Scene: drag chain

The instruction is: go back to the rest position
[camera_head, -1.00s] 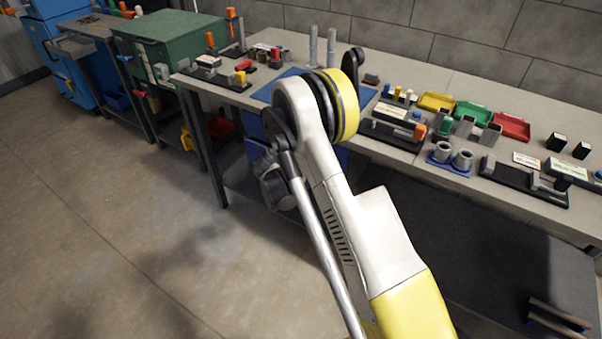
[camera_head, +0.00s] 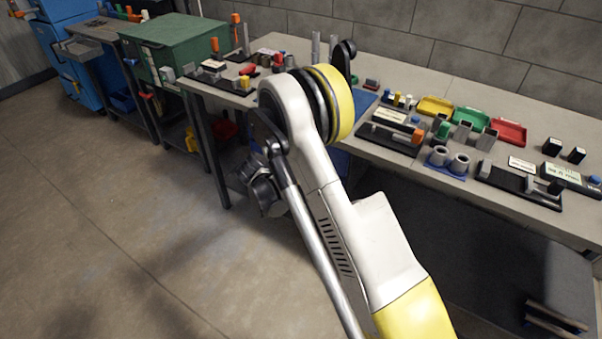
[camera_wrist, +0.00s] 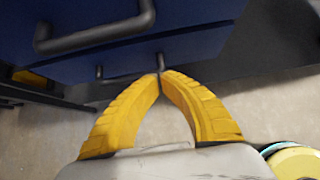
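My gripper (camera_wrist: 161,75) shows in the wrist view with its two yellow fingers curved together and their tips meeting. Nothing shows between the fingers. It points at a dark blue drawer front (camera_wrist: 205,50) with dark bar handles; whether it touches a handle is not clear, but a gap seems to lie between. In the head view my arm stands raised and bent in front of the workbench (camera_head: 405,165), and my fingers are not visible there. No drag chain can be made out.
The workbench holds black fixtures, a blue double-cup holder (camera_head: 447,162), and yellow (camera_head: 435,106), green (camera_head: 471,115) and red (camera_head: 508,131) trays. A green cabinet (camera_head: 170,40) and blue cabinet (camera_head: 60,60) stand at left. The floor (camera_head: 90,200) at left is open.

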